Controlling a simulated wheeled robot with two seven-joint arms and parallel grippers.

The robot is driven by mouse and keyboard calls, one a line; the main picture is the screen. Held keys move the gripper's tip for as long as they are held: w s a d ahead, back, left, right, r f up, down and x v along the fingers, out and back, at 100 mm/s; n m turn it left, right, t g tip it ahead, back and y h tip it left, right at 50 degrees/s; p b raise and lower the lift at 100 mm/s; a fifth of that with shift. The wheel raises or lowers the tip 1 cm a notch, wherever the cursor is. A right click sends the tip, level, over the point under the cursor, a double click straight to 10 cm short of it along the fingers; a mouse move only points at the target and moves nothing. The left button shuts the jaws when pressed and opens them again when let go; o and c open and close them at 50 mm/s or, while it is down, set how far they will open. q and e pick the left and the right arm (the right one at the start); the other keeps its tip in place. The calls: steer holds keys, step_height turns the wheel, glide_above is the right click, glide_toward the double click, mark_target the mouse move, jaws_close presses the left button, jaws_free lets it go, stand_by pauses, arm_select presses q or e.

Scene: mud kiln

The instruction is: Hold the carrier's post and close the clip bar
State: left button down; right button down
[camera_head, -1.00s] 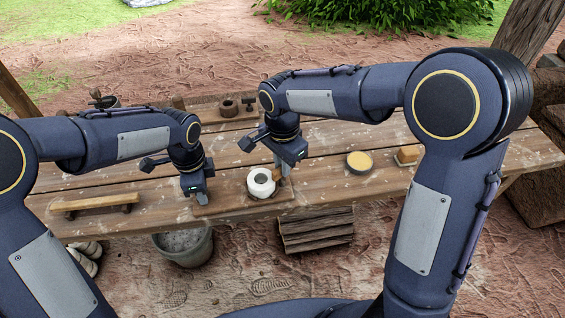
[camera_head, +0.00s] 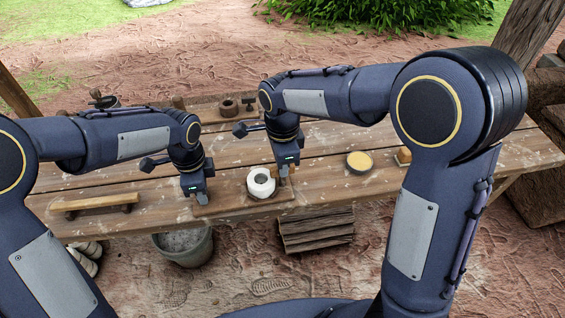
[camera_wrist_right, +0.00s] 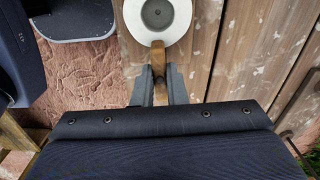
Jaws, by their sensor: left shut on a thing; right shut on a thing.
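The carrier is a low wooden board (camera_head: 238,207) at the front edge of the table, with a white round piece (camera_head: 261,193) on it that has a hole or dark centre. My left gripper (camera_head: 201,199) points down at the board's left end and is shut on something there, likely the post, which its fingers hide. My right gripper (camera_head: 285,182) points down just right of the white piece. The right wrist view shows its fingers shut around a brown wooden bar (camera_wrist_right: 158,58), likely the clip bar, which reaches to the white piece (camera_wrist_right: 157,14).
A wooden rest (camera_head: 95,203) lies at the table's left. A bowl of yellow stuff (camera_head: 359,162) and a partly hidden block (camera_head: 403,156) stand to the right. A small brown pot (camera_head: 229,107) is at the back. A bucket (camera_head: 184,246) stands below the front edge.

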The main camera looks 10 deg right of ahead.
steer(key=c, duration=1.4)
jaws_free()
steer(key=shift+c, duration=0.2)
steer(key=shift+r, duration=0.1)
step_height(320, 180, up, 12)
arm_select(q)
steer(key=c, duration=1)
jaws_free()
arm_select(e)
step_height(320, 180, up, 4)
steer(key=shift+f, duration=0.1)
arm_select(q)
steer(key=shift+r, duration=0.1)
